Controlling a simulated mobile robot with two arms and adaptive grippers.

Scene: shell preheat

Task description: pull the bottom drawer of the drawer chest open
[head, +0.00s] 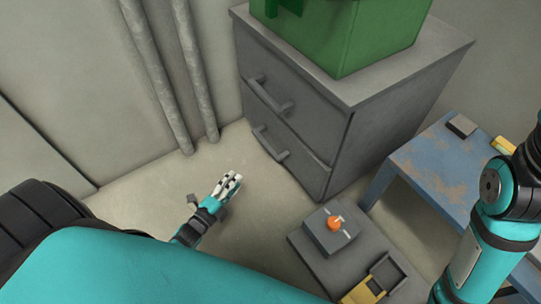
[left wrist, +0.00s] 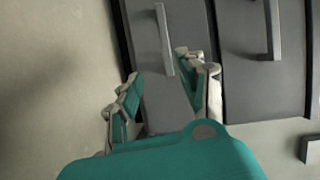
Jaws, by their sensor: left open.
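The grey drawer chest (head: 385,118) stands against the back wall, and both drawers look shut. The bottom drawer (head: 303,166) has a grey bar handle (head: 271,143). My left gripper (head: 228,184) is open and empty, low over the floor in front of the chest, below and left of that handle in the head view. In the left wrist view, the bottom drawer's handle (left wrist: 164,40) is ahead of the fingers (left wrist: 158,68), roughly in line with the gap between them, and apart from them. My right gripper is out of view.
A green container (head: 370,38) stands on the chest. A low grey platform (head: 322,270) with a box and orange knob (head: 334,223) is on the floor at front right. A worn blue table (head: 440,165) stands to the right. Pipes (head: 196,75) run down the left wall.

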